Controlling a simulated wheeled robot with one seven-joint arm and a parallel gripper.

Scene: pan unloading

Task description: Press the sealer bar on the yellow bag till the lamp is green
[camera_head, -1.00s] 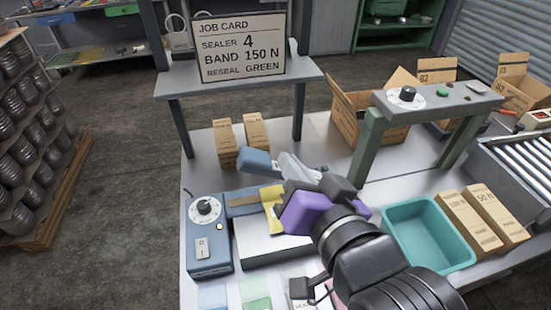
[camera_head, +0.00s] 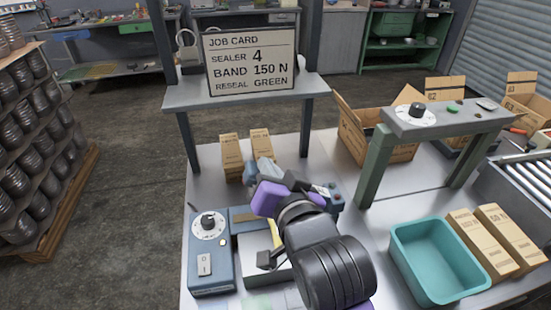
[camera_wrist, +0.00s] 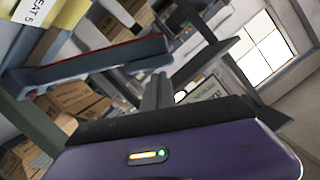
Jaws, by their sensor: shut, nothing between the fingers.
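The blue sealer box (camera_head: 211,265) with a white dial stands at the left of the bench. A strip of the yellow bag (camera_head: 275,234) shows at the sealer bed, mostly hidden by my arm. My purple gripper (camera_head: 264,170) is above the sealer's far side, shut and empty; its fingertips also show in the wrist view (camera_wrist: 157,92). A blue-grey bar with a red strip, likely the sealer bar (camera_wrist: 95,63), lies left of the fingers in the wrist view. I cannot tell whether they touch it.
The job card (camera_head: 252,60) reads sealer 4, band 150 N, reseal green. A teal bin (camera_head: 400,262) and upright cartons (camera_head: 510,238) stand on the right. Two small cartons (camera_head: 231,158) stand behind the sealer. A green-legged stand (camera_head: 375,165) rises behind the bin.

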